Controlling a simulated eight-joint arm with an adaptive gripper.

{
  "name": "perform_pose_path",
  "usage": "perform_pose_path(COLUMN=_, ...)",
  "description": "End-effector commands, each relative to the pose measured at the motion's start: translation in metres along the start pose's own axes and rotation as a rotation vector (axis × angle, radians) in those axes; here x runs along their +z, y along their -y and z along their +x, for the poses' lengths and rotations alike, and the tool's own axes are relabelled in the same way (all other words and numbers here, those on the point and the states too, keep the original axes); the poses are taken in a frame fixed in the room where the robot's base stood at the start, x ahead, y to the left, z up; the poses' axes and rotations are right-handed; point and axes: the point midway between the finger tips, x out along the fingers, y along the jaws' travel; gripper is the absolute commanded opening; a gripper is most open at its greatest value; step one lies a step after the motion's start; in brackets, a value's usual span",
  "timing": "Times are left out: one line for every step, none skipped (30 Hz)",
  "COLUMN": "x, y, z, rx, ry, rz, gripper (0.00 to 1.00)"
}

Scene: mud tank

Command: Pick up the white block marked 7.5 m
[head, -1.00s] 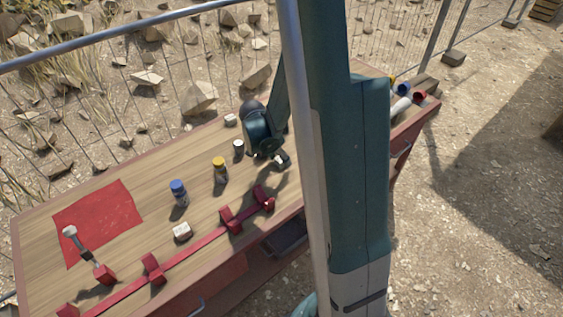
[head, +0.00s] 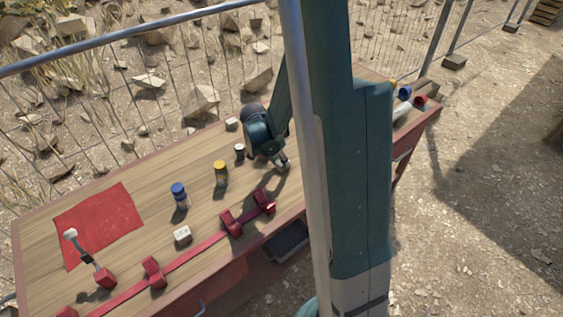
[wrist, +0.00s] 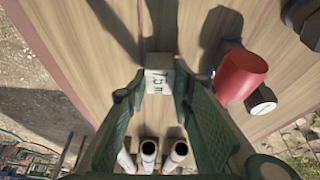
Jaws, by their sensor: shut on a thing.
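The white block marked 7.5 m (wrist: 158,82) shows in the wrist view between my fingertips, its marking turned sideways. My gripper (wrist: 160,88) is shut on it, over the wooden table top. In the head view my gripper (head: 283,167) is low over the right part of the table, partly behind my own arm. I cannot make out the held block clearly there, nor whether it still touches the table.
Other white blocks lie at the table front (head: 182,236) and back (head: 231,124). A blue-capped jar (head: 179,196), a yellow-capped jar (head: 221,174) and a small dark-topped jar (head: 240,151) stand left of my gripper. A red rack (head: 190,251) runs along the front. A mesh fence stands behind.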

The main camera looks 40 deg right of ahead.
Motion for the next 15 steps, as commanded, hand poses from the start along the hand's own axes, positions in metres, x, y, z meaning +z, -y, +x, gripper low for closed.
perform_pose_path(x=-0.001, y=0.0, z=-0.003, rx=0.0, ry=0.0, rz=0.0, gripper=0.13)
perform_pose_path(x=-0.002, y=0.0, z=-0.004, rx=0.0, ry=0.0, rz=0.0, gripper=0.13)
perform_pose_path(x=-0.003, y=0.0, z=-0.007, rx=0.0, ry=0.0, rz=0.0, gripper=0.13)
perform_pose_path(x=-0.004, y=0.0, z=-0.009, rx=0.0, ry=0.0, rz=0.0, gripper=0.13)
perform_pose_path(x=-0.005, y=-0.001, z=-0.012, rx=0.0, ry=0.0, rz=0.0, gripper=0.13)
perform_pose_path(x=-0.006, y=-0.001, z=-0.015, rx=0.0, ry=0.0, rz=0.0, gripper=0.13)
perform_pose_path(x=-0.007, y=-0.001, z=-0.018, rx=0.0, ry=0.0, rz=0.0, gripper=0.13)
perform_pose_path(x=-0.009, y=0.0, z=-0.021, rx=0.0, ry=0.0, rz=0.0, gripper=0.13)
perform_pose_path(x=-0.011, y=0.0, z=-0.026, rx=0.0, ry=0.0, rz=0.0, gripper=0.13)
perform_pose_path(x=-0.012, y=-0.001, z=-0.029, rx=0.0, ry=0.0, rz=0.0, gripper=0.13)
perform_pose_path(x=-0.013, y=-0.001, z=-0.033, rx=0.0, ry=0.0, rz=0.0, gripper=0.13)
perform_pose_path(x=-0.015, y=-0.001, z=-0.037, rx=0.0, ry=0.0, rz=0.0, gripper=0.13)
perform_pose_path(x=-0.017, y=-0.001, z=-0.041, rx=0.0, ry=0.0, rz=0.0, gripper=0.13)
perform_pose_path(x=-0.018, y=-0.001, z=-0.045, rx=0.0, ry=0.0, rz=0.0, gripper=0.13)
perform_pose_path(x=-0.02, y=-0.001, z=-0.05, rx=0.0, ry=0.0, rz=0.0, gripper=0.13)
